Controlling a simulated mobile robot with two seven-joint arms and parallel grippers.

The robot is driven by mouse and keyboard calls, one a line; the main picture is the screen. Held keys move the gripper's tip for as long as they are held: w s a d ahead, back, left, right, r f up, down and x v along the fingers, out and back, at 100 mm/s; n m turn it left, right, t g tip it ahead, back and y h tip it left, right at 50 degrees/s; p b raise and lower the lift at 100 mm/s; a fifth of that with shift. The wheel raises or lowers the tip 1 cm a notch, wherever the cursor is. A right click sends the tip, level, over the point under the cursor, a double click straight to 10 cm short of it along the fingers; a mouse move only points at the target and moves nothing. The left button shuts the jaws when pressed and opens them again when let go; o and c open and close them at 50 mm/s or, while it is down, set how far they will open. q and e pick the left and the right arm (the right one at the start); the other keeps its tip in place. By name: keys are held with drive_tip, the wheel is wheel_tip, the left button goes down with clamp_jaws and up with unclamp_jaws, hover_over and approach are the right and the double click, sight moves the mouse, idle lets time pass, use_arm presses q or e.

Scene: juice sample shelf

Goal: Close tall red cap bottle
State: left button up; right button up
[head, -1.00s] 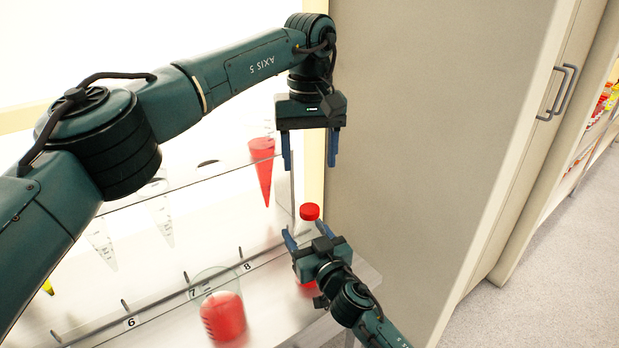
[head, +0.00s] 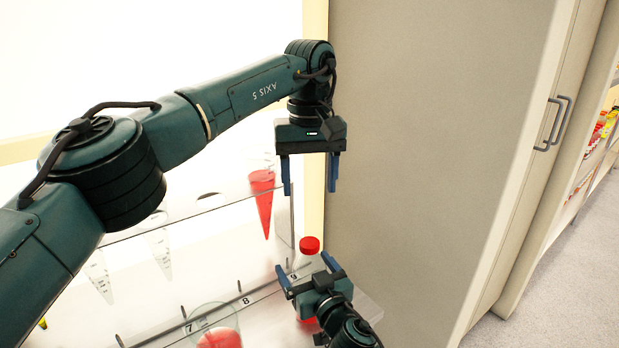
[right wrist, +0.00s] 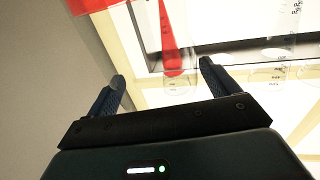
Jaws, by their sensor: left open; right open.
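The tall bottle has a red cap (head: 309,245), a clear body and red liquid (head: 305,322) low down. It stands upright at the right end of the lower shelf in the head view. My right gripper (head: 304,266) is open in front of it, its fingertips to either side of the body below the cap in the picture. I cannot tell whether they touch it. My right gripper's fingers (right wrist: 161,72) are apart in the right wrist view. My left gripper (head: 310,190) is open, pointing down, empty and above the cap in the picture.
A conical tube of red liquid (head: 263,200) hangs in the upper shelf, with clear tubes (head: 160,250) to its left. A round flask of red liquid (head: 218,338) sits at lower left. A grey cabinet wall (head: 420,150) stands close on the right.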

drive_tip(key=shift+s, duration=0.1)
drive_tip(key=v, duration=1.3)
drive_tip(key=shift+p, duration=0.4)
